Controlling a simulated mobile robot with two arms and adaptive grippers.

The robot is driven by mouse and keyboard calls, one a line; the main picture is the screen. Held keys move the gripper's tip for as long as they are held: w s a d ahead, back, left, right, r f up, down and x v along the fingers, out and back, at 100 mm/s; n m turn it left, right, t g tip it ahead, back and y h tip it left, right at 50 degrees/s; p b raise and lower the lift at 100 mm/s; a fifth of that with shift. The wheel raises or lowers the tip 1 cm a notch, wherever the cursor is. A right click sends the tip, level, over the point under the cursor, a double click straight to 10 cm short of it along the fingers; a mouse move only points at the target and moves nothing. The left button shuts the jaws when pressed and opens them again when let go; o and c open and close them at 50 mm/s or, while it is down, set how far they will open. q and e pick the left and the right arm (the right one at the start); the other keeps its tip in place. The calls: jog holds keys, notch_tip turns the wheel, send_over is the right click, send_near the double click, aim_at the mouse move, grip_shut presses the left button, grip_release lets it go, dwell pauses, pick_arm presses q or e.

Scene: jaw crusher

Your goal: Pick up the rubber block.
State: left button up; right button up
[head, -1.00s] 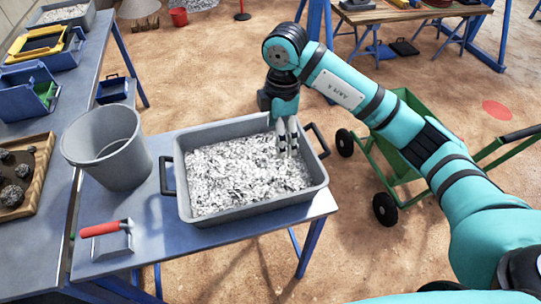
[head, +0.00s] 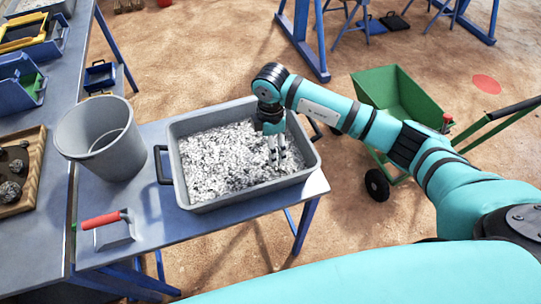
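I cannot make out a rubber block in the head view. A grey tray (head: 241,197) with dark side handles stands on the blue-grey table, filled with pale grey and white fragments (head: 222,165). My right gripper (head: 277,158) points down into the right part of this tray. Its pale fingers reach the fragments, and their tips look partly hidden there. Whether they are apart or hold something is too small to tell. My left gripper is not in view.
A grey bucket (head: 100,140) and a red-handled trowel (head: 107,227) sit left of the tray. A wooden tray (head: 36,182) with dark rocks and blue bins (head: 20,85) are further left. A green cart (head: 400,95) stands on the floor at right.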

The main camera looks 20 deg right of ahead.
notch_tip(320, 180, down, 5)
jog(key=shift+s+a+r+p, duration=0.1)
jog(key=shift+a+p, duration=0.05)
jog(key=shift+p, duration=0.5)
jog(key=c, duration=1.3)
